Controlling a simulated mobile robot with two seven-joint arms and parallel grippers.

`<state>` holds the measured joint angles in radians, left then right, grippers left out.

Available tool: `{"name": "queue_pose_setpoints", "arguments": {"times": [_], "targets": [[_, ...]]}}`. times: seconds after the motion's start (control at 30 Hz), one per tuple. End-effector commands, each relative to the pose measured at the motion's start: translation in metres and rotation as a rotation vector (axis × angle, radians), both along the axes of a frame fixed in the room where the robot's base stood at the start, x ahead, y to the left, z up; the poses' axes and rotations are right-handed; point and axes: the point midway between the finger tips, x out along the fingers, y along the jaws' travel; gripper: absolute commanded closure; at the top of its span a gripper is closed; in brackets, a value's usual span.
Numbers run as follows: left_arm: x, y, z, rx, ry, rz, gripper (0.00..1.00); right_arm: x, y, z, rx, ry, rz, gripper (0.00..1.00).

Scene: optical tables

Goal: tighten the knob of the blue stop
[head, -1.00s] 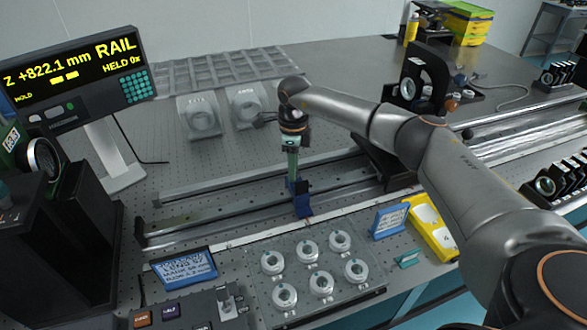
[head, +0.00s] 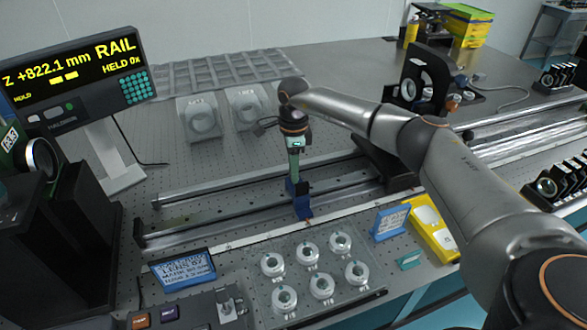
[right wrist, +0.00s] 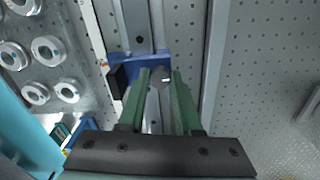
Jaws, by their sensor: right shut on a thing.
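The blue stop (head: 303,207) sits on the near rail in the middle of the head view. It also shows in the right wrist view as a blue block (right wrist: 125,62) across the rail, with a black part on its left side. My right gripper (head: 292,183) points down at the stop from above. In the right wrist view its green fingers (right wrist: 160,78) are shut on the small grey round knob (right wrist: 162,75) of the stop. The fingers hide part of the knob. My left gripper is not in view.
The long rail (head: 235,210) runs left to right with a second bar behind it. A tray (head: 375,273) of several ring-shaped lens mounts lies in front. A display (head: 75,75) reading RAIL stands at left. Blue signs (head: 184,270) stand near the front.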

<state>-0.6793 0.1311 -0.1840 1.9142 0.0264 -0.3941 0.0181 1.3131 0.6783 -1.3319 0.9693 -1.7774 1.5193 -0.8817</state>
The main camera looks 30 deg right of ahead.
Motion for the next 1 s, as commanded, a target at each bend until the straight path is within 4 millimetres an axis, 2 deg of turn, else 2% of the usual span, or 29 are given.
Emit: {"name": "queue_pose_setpoints", "arguments": {"times": [0.13,0.17,0.4,0.73,0.87,1.0], "targets": [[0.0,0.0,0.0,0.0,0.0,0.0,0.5,0.001,0.0,0.001,0.0,-0.002,0.002,1.0],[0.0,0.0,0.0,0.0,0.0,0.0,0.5,0.001,0.0,0.001,0.0,-0.002,0.002,0.64],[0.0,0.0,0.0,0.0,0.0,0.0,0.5,0.0,0.0,0.0,0.001,-0.001,0.001,0.37],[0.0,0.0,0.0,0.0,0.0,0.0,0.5,0.001,0.0,0.005,0.0,-0.002,-0.001,0.37],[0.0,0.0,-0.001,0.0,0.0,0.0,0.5,0.001,0.0,0.024,0.0,-0.005,-0.001,0.37],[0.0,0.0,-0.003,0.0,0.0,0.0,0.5,0.001,0.0,0.054,-0.001,-0.006,0.0,0.37]]}}
